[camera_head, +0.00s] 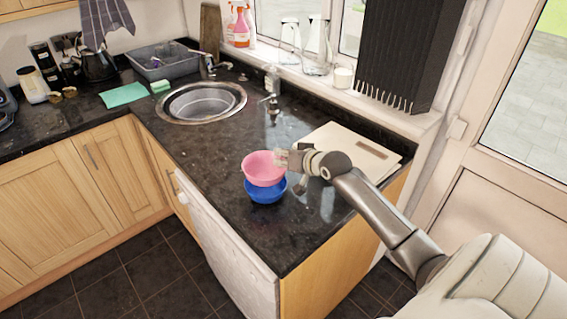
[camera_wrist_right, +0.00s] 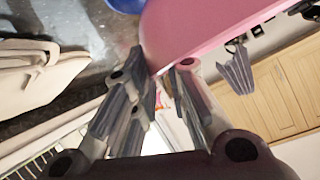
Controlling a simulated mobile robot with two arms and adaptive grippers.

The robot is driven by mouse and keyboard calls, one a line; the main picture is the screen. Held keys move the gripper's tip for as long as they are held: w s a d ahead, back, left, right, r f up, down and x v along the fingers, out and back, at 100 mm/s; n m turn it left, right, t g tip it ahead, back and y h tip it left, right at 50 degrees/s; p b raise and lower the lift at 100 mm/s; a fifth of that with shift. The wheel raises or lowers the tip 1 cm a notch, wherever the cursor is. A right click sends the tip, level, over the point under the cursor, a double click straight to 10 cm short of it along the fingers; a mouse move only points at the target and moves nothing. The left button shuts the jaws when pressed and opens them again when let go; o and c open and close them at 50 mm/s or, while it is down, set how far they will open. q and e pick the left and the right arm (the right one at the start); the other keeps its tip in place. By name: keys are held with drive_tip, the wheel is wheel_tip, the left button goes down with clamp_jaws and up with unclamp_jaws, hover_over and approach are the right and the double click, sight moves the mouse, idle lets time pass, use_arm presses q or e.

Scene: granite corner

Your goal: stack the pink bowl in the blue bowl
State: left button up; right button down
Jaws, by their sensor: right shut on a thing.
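The pink bowl (camera_head: 264,168) is in the head view, just above the blue bowl (camera_head: 266,190) and overlapping its far part. The blue bowl is on the dark granite counter. My right gripper (camera_head: 284,160) is shut on the right rim of the pink bowl. In the right wrist view the fingers (camera_wrist_right: 160,85) pinch the edge of the pink bowl (camera_wrist_right: 205,35), and a bit of the blue bowl (camera_wrist_right: 124,5) shows at the top. Whether the two bowls touch is hard to tell. My left gripper is not in view.
A pale board (camera_head: 350,148) lies on the counter right of the bowls, under my right arm. A round sink (camera_head: 203,102) with a tap (camera_head: 271,103) is behind. The counter's front edge is close to the blue bowl. The granite left of the bowls is clear.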

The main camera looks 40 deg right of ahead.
wheel_tip(320, 180, down, 2)
drive_tip(key=shift+f+p, duration=0.1)
drive_tip(key=shift+p, duration=0.2)
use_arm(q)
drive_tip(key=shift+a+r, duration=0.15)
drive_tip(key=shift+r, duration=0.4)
use_arm(e)
drive_tip(key=shift+f, duration=0.1)
drive_tip(key=shift+f, duration=0.1)
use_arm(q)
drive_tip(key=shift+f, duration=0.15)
use_arm(e)
drive_tip(key=shift+s+f, duration=0.1)
drive_tip(key=shift+f, duration=0.45)
drive_tip(key=c, duration=1.4)
unclamp_jaws()
drive_tip(key=shift+a, duration=0.1)
drive_tip(key=shift+c, duration=0.2)
drive_tip(key=shift+r, duration=0.6)
drive_tip(key=shift+s, duration=0.3)
use_arm(q)
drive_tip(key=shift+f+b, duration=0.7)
drive_tip(key=shift+b, duration=0.25)
use_arm(e)
drive_tip(key=v, duration=1.1)
drive_tip(key=shift+r, duration=0.25)
